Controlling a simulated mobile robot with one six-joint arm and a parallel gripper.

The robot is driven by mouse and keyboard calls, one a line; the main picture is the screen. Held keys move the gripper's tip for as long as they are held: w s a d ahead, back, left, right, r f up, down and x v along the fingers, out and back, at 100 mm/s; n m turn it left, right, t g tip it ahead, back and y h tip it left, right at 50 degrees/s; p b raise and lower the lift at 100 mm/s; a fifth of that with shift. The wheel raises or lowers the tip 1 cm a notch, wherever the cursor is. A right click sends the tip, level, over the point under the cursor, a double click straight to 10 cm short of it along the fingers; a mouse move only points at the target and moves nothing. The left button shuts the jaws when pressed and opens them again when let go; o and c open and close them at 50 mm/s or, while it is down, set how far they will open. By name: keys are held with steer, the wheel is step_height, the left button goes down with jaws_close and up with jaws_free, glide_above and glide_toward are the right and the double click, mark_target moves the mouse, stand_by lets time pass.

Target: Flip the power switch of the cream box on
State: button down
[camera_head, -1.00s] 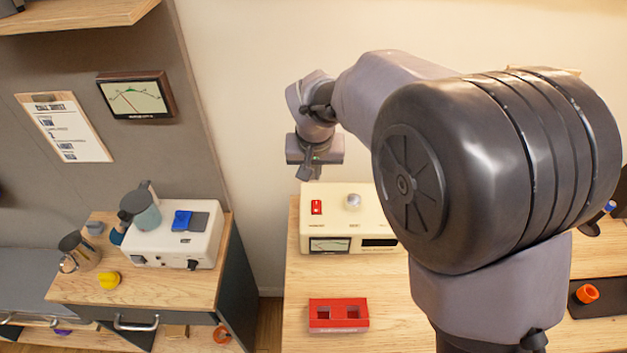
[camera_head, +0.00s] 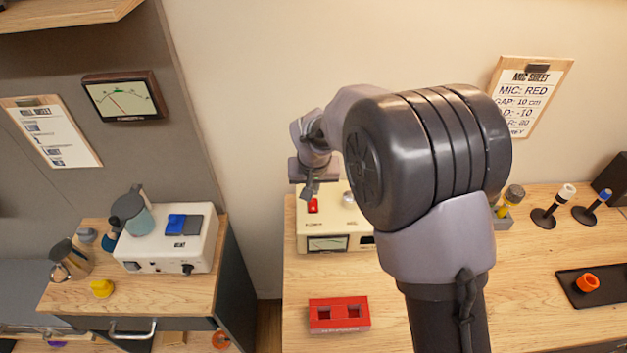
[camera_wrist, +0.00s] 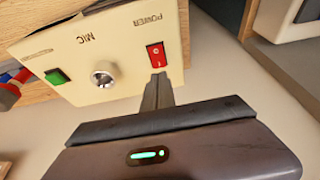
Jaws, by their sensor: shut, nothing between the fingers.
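The cream box (camera_head: 308,243) stands on the wooden table below my arm, with a meter on its front. Its red rocker switch (camera_head: 313,205) is on the top at the left; in the wrist view the red switch (camera_wrist: 156,55) sits beside the word POWER on the cream box (camera_wrist: 120,40). Which way the rocker is tilted is not clear. My gripper (camera_head: 307,194) is shut and empty, just above the box's back edge. In the wrist view the fingertips of my gripper (camera_wrist: 158,78) are at the near end of the switch; contact cannot be told.
A silver knob (camera_wrist: 103,74) and a green button (camera_wrist: 57,77) share the box's panel. A white box (camera_head: 170,245) with a blue switch stands on the left cabinet. Microphones (camera_head: 545,215) stand at the right.

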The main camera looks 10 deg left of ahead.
mark_target(314, 205)
steer(key=shift+s+x, duration=0.15)
steer(key=shift+x, duration=0.65)
steer(key=shift+s+x, duration=0.2)
steer(key=shift+x, duration=0.6)
steer(key=shift+d+f, duration=0.1)
steer(key=shift+w+f+b, duration=0.1)
steer(key=shift+f+b, duration=0.25)
steer(key=shift+b, duration=0.3)
steer(key=shift+s+d+f, duration=0.1)
steer(key=shift+s+f, duration=0.05)
steer(key=shift+s, duration=0.3)
steer(key=shift+s+d+b, duration=0.2)
steer(key=shift+s+b, duration=0.25)
